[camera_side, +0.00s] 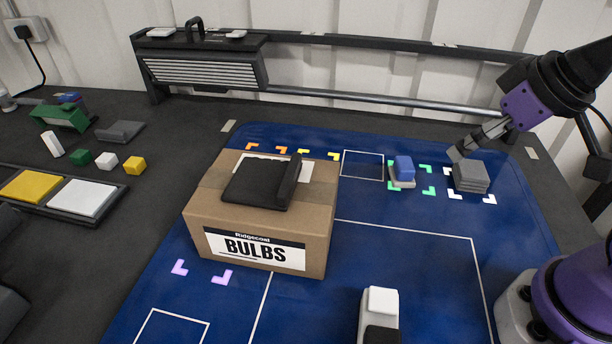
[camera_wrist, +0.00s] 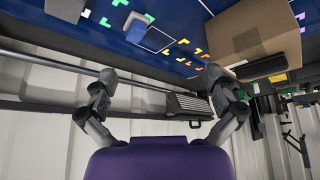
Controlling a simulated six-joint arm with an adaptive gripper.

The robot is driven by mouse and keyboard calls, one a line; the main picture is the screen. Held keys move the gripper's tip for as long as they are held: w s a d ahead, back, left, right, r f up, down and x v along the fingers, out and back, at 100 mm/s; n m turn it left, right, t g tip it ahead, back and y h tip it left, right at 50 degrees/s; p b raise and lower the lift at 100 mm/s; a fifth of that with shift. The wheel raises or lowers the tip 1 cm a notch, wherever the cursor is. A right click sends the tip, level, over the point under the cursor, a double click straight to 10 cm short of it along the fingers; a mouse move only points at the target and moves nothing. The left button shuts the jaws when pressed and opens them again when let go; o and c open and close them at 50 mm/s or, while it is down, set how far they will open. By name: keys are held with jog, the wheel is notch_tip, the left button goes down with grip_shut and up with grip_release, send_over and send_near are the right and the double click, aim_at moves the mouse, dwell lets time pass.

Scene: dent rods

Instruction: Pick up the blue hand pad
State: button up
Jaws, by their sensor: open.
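The blue hand pad (camera_side: 404,167) is a small blue block on a light grey base, standing between green corner marks on the blue mat (camera_side: 400,215). It also shows near the top of the wrist view (camera_wrist: 135,28). My gripper (camera_side: 460,152) is at the upper right of the side view, tilted, to the right of the pad and near the top of a grey stacked block (camera_side: 470,177). Whether it touches that block cannot be told. In the wrist view my gripper (camera_wrist: 160,75) has its fingers wide apart with nothing between them.
A cardboard BULBS box (camera_side: 262,225) with a black item (camera_side: 262,182) on top stands left of the pad. A white-and-black object (camera_side: 381,305) stands at the front. A rail (camera_side: 390,100) runs behind. The mat between pad and front is mostly clear.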

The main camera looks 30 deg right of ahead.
jog(key=c, duration=0.4)
jog(key=m+g, duration=0.5)
jog(key=m, duration=0.2)
send_over(406, 163)
notch_tip(406, 163, down, 5)
jog(key=shift+g, duration=0.3)
notch_tip(406, 163, down, 5)
jog(key=shift+w, duration=0.1)
jog(key=shift+f, duration=3)
